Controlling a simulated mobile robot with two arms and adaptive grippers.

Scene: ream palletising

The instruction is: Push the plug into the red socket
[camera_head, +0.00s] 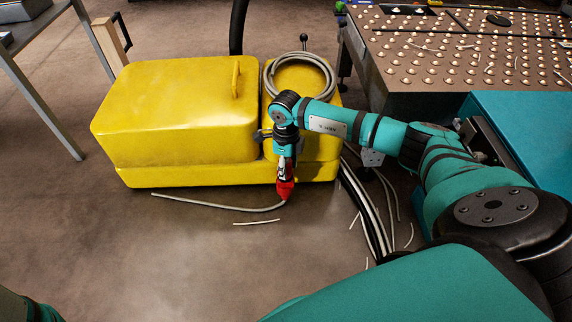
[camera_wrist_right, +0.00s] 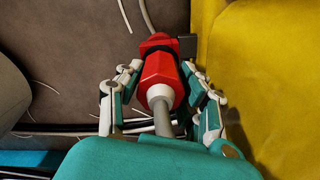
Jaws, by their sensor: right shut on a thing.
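My right gripper (camera_head: 284,178) points down at the front side of the yellow machine (camera_head: 185,115). In the right wrist view its jointed fingers (camera_wrist_right: 160,88) are closed in on both sides of a red plug (camera_wrist_right: 160,78). The plug has a white collar, and a grey cable runs from it towards my palm. Beyond the plug's far end is a red and black part (camera_wrist_right: 156,40), close to a dark block beside the yellow side. I cannot tell whether this part is the red socket or whether the plug touches it. My left gripper is out of view.
A coiled grey hose (camera_head: 299,62) lies on the machine's top. A thin cable (camera_head: 215,204) and loose strips lie on the floor. Black hoses (camera_head: 362,205) run down right of the machine. A studded table (camera_head: 455,50) stands at the upper right.

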